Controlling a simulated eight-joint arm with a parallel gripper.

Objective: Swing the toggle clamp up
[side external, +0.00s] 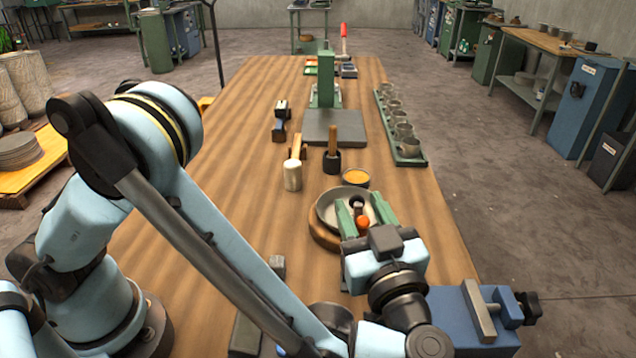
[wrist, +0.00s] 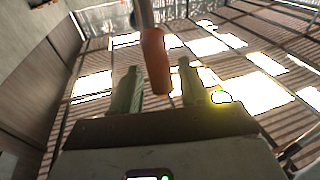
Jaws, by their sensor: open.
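The toggle clamp's orange-red grip (side external: 363,222) shows as a rounded end between my gripper's green fingers in the side view. In the wrist view the orange-red grip (wrist: 156,62) hangs from a metal bar between the two fingertips, with a gap on each side. My gripper (side external: 360,201) is open at the near right part of the table; it also shows in the wrist view (wrist: 159,68). A grey metal bowl (side external: 325,207) sits on a round wooden block (side external: 322,236) just behind and left of the fingers. The clamp's base and pivot are hidden by my gripper.
A green tray of cups (side external: 408,160) lies along the right edge. A blue machine (side external: 470,318) stands at front right. The table's left side is mostly clear.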

